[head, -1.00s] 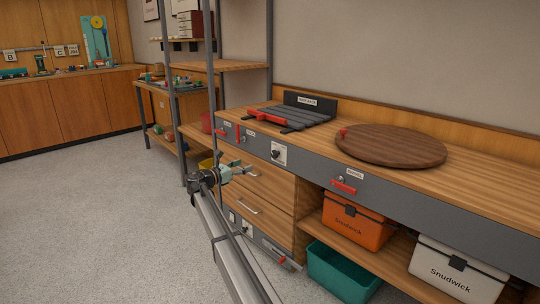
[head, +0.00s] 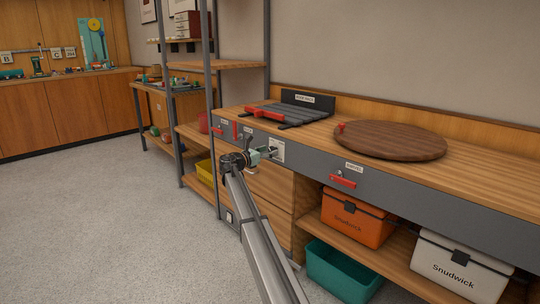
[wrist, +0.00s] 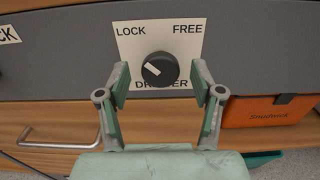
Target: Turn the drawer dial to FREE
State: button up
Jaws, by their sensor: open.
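The drawer dial (wrist: 160,69) is a round black knob with a white pointer mark, on a white plate (wrist: 187,48) marked LOCK at upper left, FREE at upper right and DRAWER below. The pointer mark is on the knob's left side, angled toward the LOCK side. My gripper (wrist: 160,88) is open, with one pale green finger on each side of the knob in the wrist view. In the head view my gripper (head: 268,153) is at the plate (head: 278,151) and hides most of the dial.
Wooden drawers (head: 270,187) with a metal handle (wrist: 60,137) lie below the dial. A red SWIVEL handle (head: 343,181) is to the right. A wooden turntable (head: 390,140) and a red-handled rack (head: 290,113) stand on the bench. An orange box (head: 355,220) sits on the lower shelf.

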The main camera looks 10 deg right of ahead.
jog(key=shift+w+d, duration=0.35)
jog(key=shift+d, duration=0.2)
jog(key=c, duration=1.1)
